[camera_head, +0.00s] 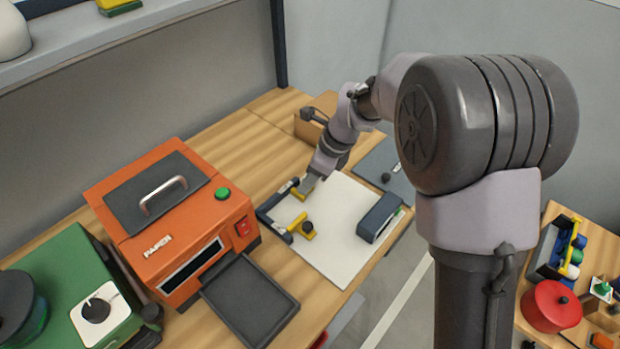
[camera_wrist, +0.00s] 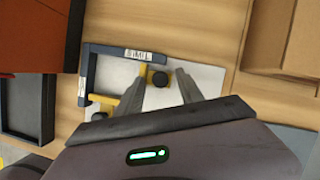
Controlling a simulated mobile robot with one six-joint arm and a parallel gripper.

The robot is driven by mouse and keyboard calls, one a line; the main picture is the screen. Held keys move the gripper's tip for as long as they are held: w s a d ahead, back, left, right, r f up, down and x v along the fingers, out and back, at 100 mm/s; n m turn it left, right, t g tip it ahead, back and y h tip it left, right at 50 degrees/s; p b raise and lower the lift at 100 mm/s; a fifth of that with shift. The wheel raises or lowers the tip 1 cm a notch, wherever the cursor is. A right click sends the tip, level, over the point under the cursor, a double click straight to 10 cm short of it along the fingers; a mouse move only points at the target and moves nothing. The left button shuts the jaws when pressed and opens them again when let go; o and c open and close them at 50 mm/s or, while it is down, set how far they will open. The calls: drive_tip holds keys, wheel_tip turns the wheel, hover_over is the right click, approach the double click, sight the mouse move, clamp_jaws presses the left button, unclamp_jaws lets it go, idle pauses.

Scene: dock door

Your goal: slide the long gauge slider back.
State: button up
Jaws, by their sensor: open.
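A dark L-shaped gauge frame (camera_wrist: 84,70) with a white label lies on a white board; the frame shows in the head view too (camera_head: 268,218). One yellow slider with a black knob (camera_wrist: 158,78) is on its labelled arm. A second yellow slider (camera_wrist: 102,99) with a black knob is on the other arm; it shows in the head view (camera_head: 301,228). I cannot tell surely which is the long slider. My gripper (camera_wrist: 159,84) is open, its fingertips either side of the first knob; contact is unclear. In the head view my gripper (camera_head: 304,188) hides most of that slider.
The white board (camera_head: 338,262) also carries a dark blue block-like device (camera_head: 380,217). An orange machine (camera_head: 175,225) and a black tray (camera_head: 250,302) stand left of the board. A cardboard box (camera_head: 308,126) is behind my gripper. The board's front part is bare.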

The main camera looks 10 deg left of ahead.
drive_tip(key=shift+c, duration=0.4)
clamp_jaws()
idle(0.9)
